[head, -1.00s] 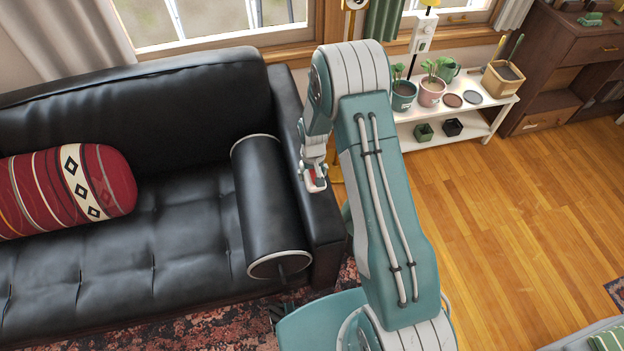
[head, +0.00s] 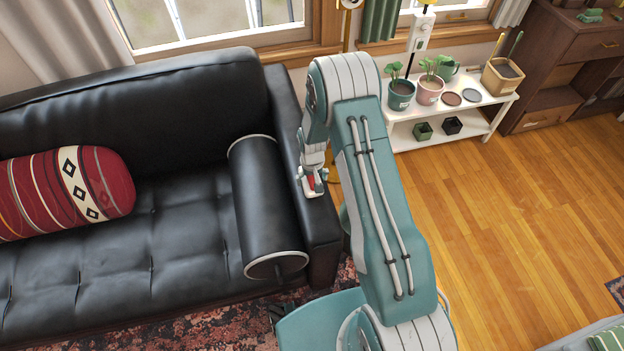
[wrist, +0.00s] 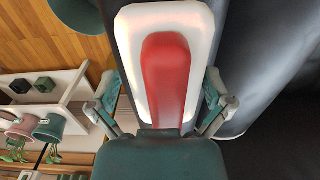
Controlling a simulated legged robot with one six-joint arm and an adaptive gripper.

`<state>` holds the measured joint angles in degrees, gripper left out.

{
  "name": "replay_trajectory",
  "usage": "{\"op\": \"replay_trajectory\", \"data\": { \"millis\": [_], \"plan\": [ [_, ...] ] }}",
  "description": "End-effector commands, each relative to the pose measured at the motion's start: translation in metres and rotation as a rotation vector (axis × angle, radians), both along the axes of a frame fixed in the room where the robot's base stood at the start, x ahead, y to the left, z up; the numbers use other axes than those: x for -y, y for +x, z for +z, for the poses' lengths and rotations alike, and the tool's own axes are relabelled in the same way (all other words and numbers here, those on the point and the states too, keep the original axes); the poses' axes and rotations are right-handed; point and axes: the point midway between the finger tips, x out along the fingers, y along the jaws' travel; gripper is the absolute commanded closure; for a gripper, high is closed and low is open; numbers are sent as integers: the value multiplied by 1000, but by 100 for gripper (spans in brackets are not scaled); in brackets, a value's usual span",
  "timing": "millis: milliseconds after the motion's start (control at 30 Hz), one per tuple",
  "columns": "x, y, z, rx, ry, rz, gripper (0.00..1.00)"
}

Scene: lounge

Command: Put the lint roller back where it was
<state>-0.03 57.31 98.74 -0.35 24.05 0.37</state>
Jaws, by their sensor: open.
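A red and white thing, which I take for the lint roller (wrist: 168,75), fills the middle of the wrist view, with a red strip along a rounded white body. In the head view only a small red and white bit of it (head: 312,187) shows, at the sofa's right armrest (head: 319,218). My gripper (wrist: 160,108) is open, with one finger on each side of it.
The black sofa (head: 180,222) holds a black bolster (head: 268,205) beside the armrest and a red striped cushion (head: 65,190). A white plant shelf (head: 470,108) with pots stands behind my arm. The wooden floor (head: 520,210) at right is clear.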

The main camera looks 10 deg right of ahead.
Motion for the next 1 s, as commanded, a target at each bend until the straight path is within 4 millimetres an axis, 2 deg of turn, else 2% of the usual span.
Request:
{"op": "replay_trajectory", "data": {
  "millis": [167,267,700,933,1000],
  "plan": [
    [-1,1,5,2,-1,1,0],
    [0,1,17,4,0,1,0],
    [0,1,104,4,0,1,0],
    [0,0,124,2,0,1,0],
    [0,0,136,14,0,1,0]
  ]
}}
